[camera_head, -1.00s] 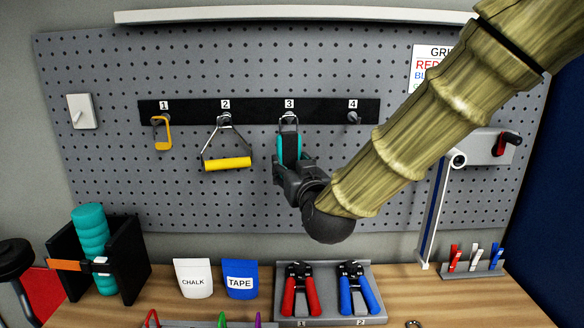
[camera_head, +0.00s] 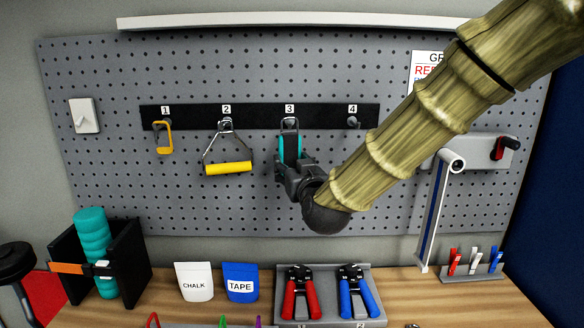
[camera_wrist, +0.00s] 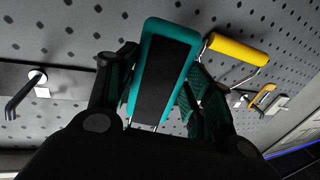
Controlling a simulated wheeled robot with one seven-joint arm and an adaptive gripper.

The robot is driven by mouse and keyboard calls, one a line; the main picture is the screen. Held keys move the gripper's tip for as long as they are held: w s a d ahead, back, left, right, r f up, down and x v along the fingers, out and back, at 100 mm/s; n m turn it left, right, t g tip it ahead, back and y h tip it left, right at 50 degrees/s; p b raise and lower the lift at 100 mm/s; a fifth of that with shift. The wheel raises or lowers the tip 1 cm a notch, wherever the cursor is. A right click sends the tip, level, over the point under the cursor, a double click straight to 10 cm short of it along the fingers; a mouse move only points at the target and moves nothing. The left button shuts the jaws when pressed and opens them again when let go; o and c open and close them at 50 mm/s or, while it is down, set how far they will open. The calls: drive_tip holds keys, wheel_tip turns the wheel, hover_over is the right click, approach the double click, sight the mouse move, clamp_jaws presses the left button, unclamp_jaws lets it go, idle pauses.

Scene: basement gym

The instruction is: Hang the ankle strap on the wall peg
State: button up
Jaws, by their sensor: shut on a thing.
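The ankle strap (camera_head: 290,149) is teal with a black face and has a metal ring (camera_head: 290,123) at its top. My gripper (camera_head: 289,168) is shut on the strap and holds it upright against the pegboard, below label 3. The ring overlaps peg 3 in the head view; I cannot tell whether it is around the peg or in front of it. In the wrist view the strap (camera_wrist: 165,75) stands between my two fingers and hides its ring and peg 3. Peg 4 (camera_head: 352,122) is bare, and also shows in the wrist view (camera_wrist: 22,94).
A yellow carabiner (camera_head: 164,138) hangs on peg 1 and a yellow-handled grip (camera_head: 228,168) on peg 2, left of my gripper. A hinged arm (camera_head: 440,205) stands at right.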

drive_tip(key=shift+w+f+b, duration=0.1)
drive_tip(key=shift+w+f, duration=0.15)
drive_tip(key=shift+w, duration=0.65)
drive_tip(key=shift+w+f+b, duration=0.15)
drive_tip(key=shift+w+f, duration=0.1)
drive_tip(key=shift+w, duration=0.7)
drive_tip(key=shift+w+f+b, duration=0.1)
drive_tip(key=shift+w+f, duration=0.15)
drive_tip(key=shift+w, duration=0.65)
drive_tip(key=o, duration=1.1)
drive_tip(key=shift+o, duration=0.2)
